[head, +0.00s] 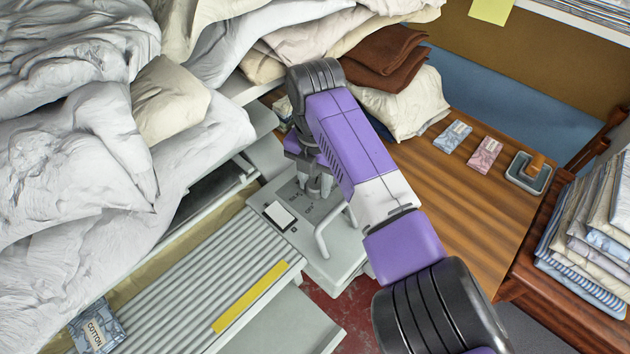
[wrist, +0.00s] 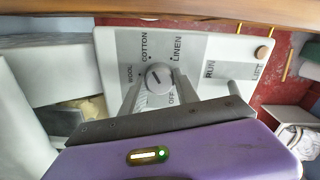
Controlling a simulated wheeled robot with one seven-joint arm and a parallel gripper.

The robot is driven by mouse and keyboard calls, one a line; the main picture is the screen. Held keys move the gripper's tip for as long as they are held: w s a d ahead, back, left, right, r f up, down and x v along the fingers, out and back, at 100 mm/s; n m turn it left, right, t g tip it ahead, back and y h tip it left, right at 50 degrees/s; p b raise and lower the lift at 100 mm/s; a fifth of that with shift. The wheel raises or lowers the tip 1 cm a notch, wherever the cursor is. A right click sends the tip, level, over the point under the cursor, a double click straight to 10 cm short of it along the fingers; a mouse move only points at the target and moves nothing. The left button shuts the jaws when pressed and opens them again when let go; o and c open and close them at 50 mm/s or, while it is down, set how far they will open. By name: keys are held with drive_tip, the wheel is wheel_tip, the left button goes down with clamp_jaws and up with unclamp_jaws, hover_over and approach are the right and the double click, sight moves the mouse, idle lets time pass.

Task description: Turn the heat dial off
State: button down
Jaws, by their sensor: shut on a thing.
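The heat dial (wrist: 158,76) is a round grey knob on the ironer's control panel (wrist: 207,48). WOOL, COTTON, LINEN and OFF are printed around it. A short dark mark shows on its face, but I cannot tell for certain which label it points to. My gripper (wrist: 157,84) is shut on the dial, one finger on each side. In the head view my gripper (head: 316,186) reaches down onto the panel (head: 285,214), and it hides the dial there.
A lever marked RUN and LIFT (wrist: 232,86) stands beside the dial. A pale handle (head: 330,232) rises near my arm. The slatted ironer bed (head: 215,290) has a yellow strip (head: 250,297). Linen heaps (head: 60,150) crowd the left; a wooden table (head: 460,205) lies right.

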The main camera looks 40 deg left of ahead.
sight(316, 185)
drive_tip(key=c, duration=0.9)
unclamp_jaws()
drive_tip(key=shift+r+b, duration=0.45)
drive_tip(key=shift+r, duration=3.5)
